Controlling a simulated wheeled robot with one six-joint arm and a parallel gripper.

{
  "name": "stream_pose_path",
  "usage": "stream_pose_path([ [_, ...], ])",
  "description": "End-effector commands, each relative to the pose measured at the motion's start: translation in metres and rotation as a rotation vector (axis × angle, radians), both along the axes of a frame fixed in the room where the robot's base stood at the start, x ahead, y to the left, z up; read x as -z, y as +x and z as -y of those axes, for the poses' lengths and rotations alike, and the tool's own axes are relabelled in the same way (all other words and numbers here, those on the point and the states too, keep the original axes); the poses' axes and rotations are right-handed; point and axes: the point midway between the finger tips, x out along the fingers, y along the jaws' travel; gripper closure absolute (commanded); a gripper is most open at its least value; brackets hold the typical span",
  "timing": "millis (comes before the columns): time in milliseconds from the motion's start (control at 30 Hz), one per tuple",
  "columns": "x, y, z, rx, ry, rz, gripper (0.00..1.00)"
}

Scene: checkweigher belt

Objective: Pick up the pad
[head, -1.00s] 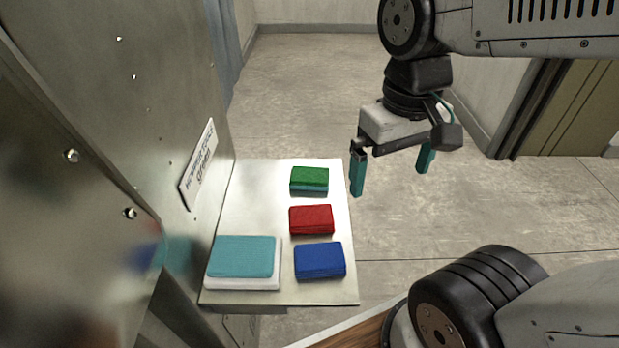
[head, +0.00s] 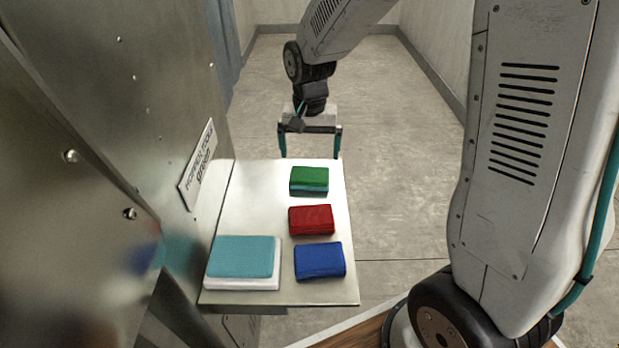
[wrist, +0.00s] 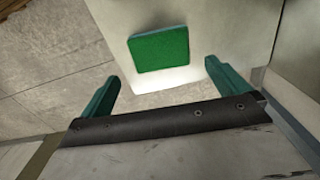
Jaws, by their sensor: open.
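A green pad (head: 309,178) with a teal lower layer lies on the metal plate (head: 250,190) near its far edge. A red pad (head: 311,219) and a blue pad (head: 319,260) lie in line nearer to me. A larger teal pad (head: 241,256) on a white base sits at the near left. My gripper (head: 310,154) is open and empty, just beyond the green pad in the picture. In the wrist view the green pad (wrist: 158,48) lies ahead of the two teal fingers, apart from them. No pad is hidden.
A tall metal cabinet (head: 80,120) walls the plate's left side. A label (head: 198,167) on it ends in "green"; its upper line is hard to read. Open concrete floor (head: 390,170) lies right of and beyond the plate.

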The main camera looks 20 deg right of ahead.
Motion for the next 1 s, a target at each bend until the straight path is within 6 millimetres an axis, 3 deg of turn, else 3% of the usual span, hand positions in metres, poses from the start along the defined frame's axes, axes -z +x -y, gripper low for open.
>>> stream_pose_path([
  [367,0.037,-0.001,0.000,0.028,0.000,0.004,0.00],
  [600,0.071,-0.002,-0.001,0.027,0.000,0.004,0.00],
  [900,0.078,-0.001,-0.001,0.027,0.000,0.007,0.00],
  [933,0.078,-0.001,-0.001,0.027,0.000,0.006,0.03],
  [1000,0.078,-0.001,-0.001,0.027,0.000,0.006,0.22],
])
